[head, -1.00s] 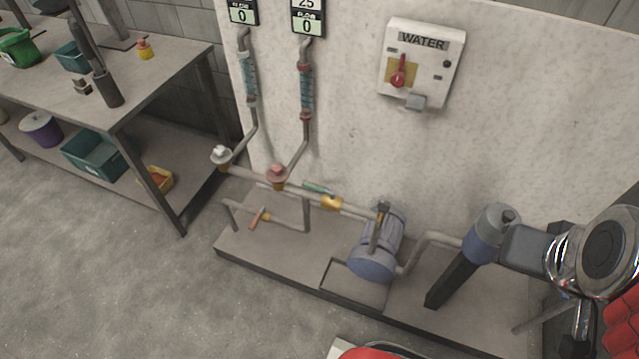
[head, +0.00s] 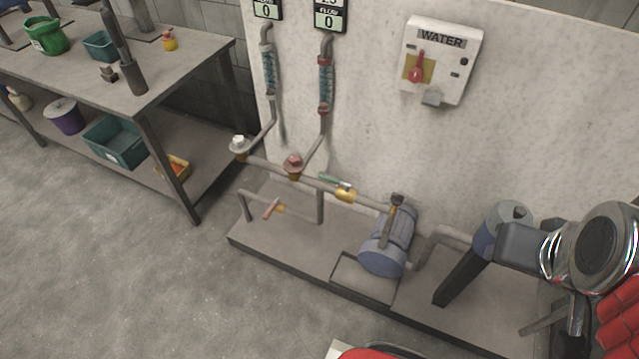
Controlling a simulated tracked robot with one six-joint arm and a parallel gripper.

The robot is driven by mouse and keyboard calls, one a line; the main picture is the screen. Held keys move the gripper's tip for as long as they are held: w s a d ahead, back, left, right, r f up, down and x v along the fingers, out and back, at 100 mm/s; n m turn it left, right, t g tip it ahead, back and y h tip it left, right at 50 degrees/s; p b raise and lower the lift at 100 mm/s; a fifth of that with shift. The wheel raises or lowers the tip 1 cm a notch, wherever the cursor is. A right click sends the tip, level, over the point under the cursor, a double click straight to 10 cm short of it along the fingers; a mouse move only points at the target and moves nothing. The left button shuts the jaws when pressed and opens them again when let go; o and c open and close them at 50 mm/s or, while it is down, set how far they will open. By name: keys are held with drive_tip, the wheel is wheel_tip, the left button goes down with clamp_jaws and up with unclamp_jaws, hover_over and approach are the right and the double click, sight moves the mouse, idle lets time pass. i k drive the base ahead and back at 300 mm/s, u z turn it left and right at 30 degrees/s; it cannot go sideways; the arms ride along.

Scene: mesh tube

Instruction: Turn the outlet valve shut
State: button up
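None of the valves has a readable label, so I cannot tell which is the outlet valve. A green-lever brass valve (head: 345,195) sits on the upper pipe; its green lever (head: 335,182) lies roughly along the pipe. An orange lever (head: 272,208) sits on the lower pipe, across it. A white handwheel (head: 239,144) and a pink handwheel (head: 293,164) sit below the flow tubes. Part of my chrome and dark arm shows at the right edge, far right of the valves.
A WATER switch box (head: 440,62) with a red knob hangs on the wall. A workbench (head: 150,85) stands left.

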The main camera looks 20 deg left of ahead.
sight(330, 178)
drive_tip(key=u, duration=0.4)
drive_tip(key=k, duration=0.5)
drive_tip(key=u, duration=0.9)
drive_tip(key=k, duration=0.8)
drive_tip(key=u, duration=0.7)
drive_tip(key=i, duration=1.3)
drive_tip(key=z, duration=0.45)
drive_tip(key=i, duration=0.65)
drive_tip(key=z, duration=0.9)
drive_tip(key=i, duration=0.55)
drive_tip(key=z, duration=0.35)
